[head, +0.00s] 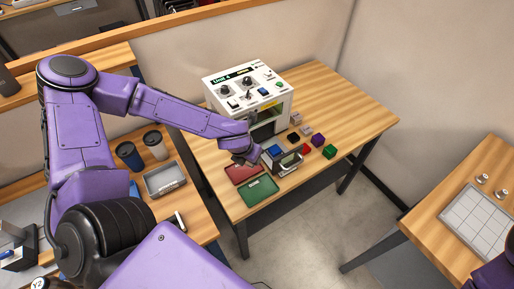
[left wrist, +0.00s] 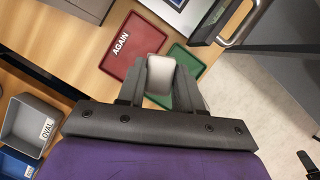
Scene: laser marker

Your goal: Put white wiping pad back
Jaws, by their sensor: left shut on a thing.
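The white wiping pad (left wrist: 158,80) shows pale grey-white between the two fingers of my left gripper (left wrist: 160,72) in the left wrist view. The gripper is shut on it and holds it over the area between the red tray and the green tray. In the head view my left gripper (head: 245,155) is in front of the white laser marker (head: 232,97), above the back of the red tray (head: 243,176). I cannot make out the pad in the head view. My right gripper is not in view.
The green tray (head: 261,189) lies beside the red one. A drawer-like fixture with a handle (head: 292,164) and several coloured blocks (head: 329,152) are to the right. A grey bin labelled OVAL (left wrist: 27,122) and two cups (head: 154,148) are on the left bench.

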